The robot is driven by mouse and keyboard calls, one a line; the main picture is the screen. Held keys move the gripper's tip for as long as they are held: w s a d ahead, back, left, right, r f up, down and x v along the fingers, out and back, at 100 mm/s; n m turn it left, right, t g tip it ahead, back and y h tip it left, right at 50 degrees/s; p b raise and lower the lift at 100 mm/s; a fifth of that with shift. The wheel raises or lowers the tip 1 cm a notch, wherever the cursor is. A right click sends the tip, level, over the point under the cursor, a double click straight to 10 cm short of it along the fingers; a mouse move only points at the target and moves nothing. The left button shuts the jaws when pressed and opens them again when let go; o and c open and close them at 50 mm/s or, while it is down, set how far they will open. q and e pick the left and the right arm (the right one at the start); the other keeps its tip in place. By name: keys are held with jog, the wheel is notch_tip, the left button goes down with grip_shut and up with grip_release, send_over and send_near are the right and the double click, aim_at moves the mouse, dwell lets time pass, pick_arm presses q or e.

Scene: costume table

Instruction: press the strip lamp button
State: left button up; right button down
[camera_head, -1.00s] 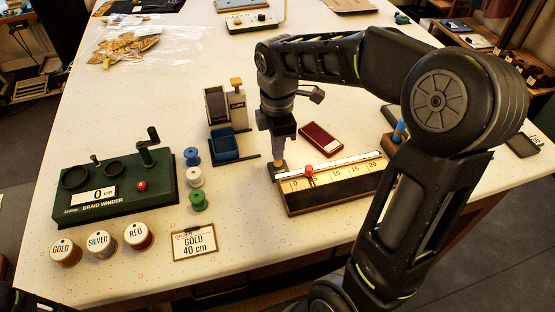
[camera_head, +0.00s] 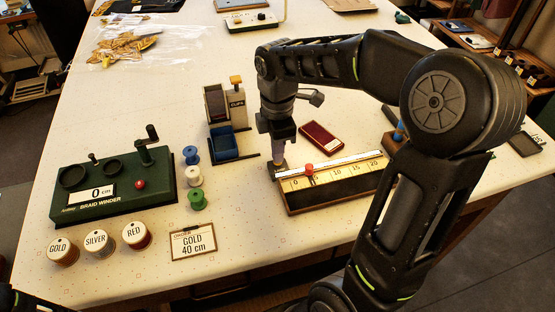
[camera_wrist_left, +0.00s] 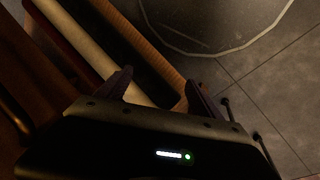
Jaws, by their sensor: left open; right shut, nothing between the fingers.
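A dark wooden measuring board (camera_head: 335,198) lies on the table, with a pale strip (camera_head: 345,164) along its back edge and a red slider (camera_head: 309,169) near its 5 mark. A small block stands at the board's left end. My right gripper (camera_head: 278,164) points straight down there, fingers shut and empty, tips at or just over the block's top. The tips hide most of that top, so contact and any button cannot be made out. My left gripper (camera_wrist_left: 160,92) is open and empty in the left wrist view, over dark wooden edges and grey floor.
A green braid winder (camera_head: 115,190), labelled spools (camera_head: 100,243) and an order card (camera_head: 193,243) stand left. A clips dispenser (camera_head: 227,115) stands close left of my right gripper. A dark red case (camera_head: 320,136) lies behind the board.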

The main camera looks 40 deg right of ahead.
jog(key=shift+f, duration=0.25)
jog(key=shift+r, duration=0.1)
jog(key=shift+r+p, duration=2.8)
jog(key=shift+r, duration=0.6)
